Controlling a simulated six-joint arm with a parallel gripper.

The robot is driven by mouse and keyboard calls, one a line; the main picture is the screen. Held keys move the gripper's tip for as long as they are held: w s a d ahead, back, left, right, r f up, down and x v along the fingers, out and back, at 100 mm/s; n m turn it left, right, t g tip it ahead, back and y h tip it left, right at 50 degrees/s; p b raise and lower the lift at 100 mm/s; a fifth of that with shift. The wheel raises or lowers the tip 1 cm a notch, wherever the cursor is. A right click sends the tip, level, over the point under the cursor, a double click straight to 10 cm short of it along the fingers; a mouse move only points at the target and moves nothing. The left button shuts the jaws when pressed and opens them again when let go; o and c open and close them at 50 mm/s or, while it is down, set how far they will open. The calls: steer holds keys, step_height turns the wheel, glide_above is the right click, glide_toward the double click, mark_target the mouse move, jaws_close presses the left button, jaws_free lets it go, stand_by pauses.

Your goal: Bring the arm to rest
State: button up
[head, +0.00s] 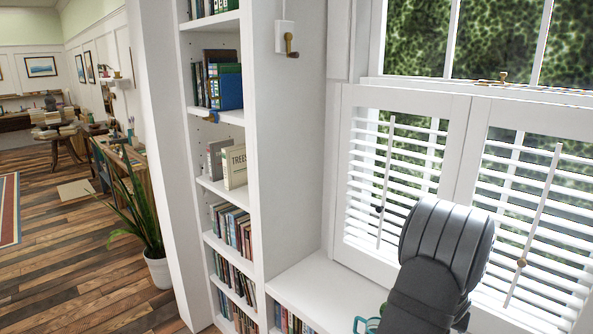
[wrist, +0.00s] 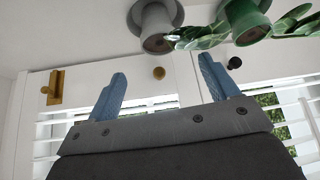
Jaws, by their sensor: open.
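My arm (head: 440,250) rises at the lower right of the head view, in front of the white shutters. My gripper (wrist: 160,85) shows in the wrist view with its two blue fingers wide apart and nothing between them. In the head view I cannot make out the fingers. In the wrist view the fingers point towards white shutter frames and two pots, apart from both as far as I can tell.
A grey pot (wrist: 155,18) and a green pot (wrist: 245,20) with leaves (wrist: 205,37) are at the wrist view's top. The shutters (head: 395,170) and bookcase (head: 260,150) border the white ledge (head: 325,290). A teal object (head: 362,325) sits by my arm.

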steer(key=v, duration=0.8)
steer(key=x, duration=1.7)
steer(key=shift+w+f, duration=0.15)
steer(key=shift+f, duration=0.2)
step_height(320, 180, up, 3)
steer(key=shift+d+r, duration=0.1)
steer(key=shift+r, duration=0.1)
steer(key=s+d+r+m+h, duration=0.1)
steer(key=s+d+r, duration=0.3)
steer(key=s+r, duration=0.4)
steer(key=s+m, duration=0.1)
steer(key=s, duration=0.2)
steer(key=shift+r+g, duration=0.2)
steer(key=shift+g, duration=0.2)
steer(key=shift+w, duration=0.1)
steer(key=shift+c, duration=0.2)
